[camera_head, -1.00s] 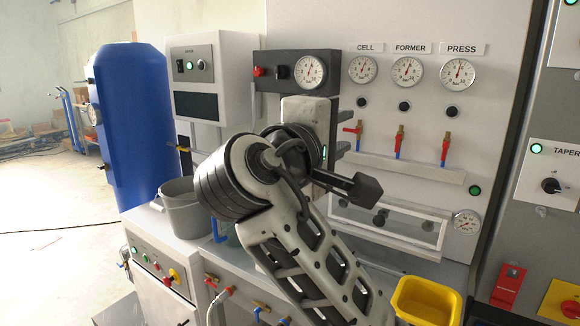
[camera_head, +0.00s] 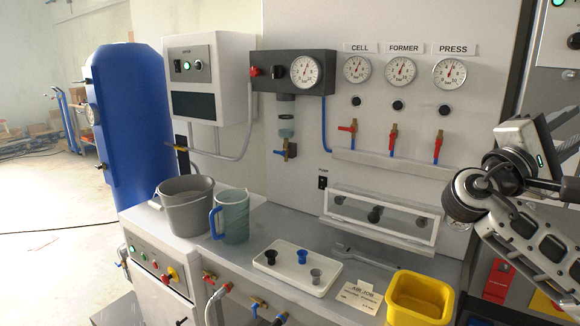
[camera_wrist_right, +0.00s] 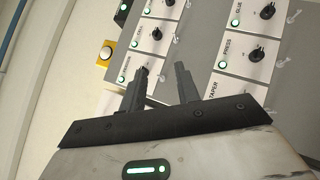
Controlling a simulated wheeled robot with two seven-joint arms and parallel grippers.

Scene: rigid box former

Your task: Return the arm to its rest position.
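My right arm (camera_head: 500,195) stands at the right edge of the head view, clear of the bench. Its gripper (camera_wrist_right: 161,70) shows in the right wrist view with its two dark fingers apart and nothing between them. The fingers point at a grey panel (camera_wrist_right: 205,92) with labelled black knobs and green lamps; I see no contact with it. My left gripper is in neither view.
A grey bucket (camera_head: 187,208), a clear blue jug (camera_head: 235,222), a white tray (camera_head: 272,271) of small parts, a wrench (camera_head: 362,258), a card (camera_head: 359,297) and a yellow bin (camera_head: 420,304) stand on the bench. Gauges and valves line the back panel (camera_head: 300,150).

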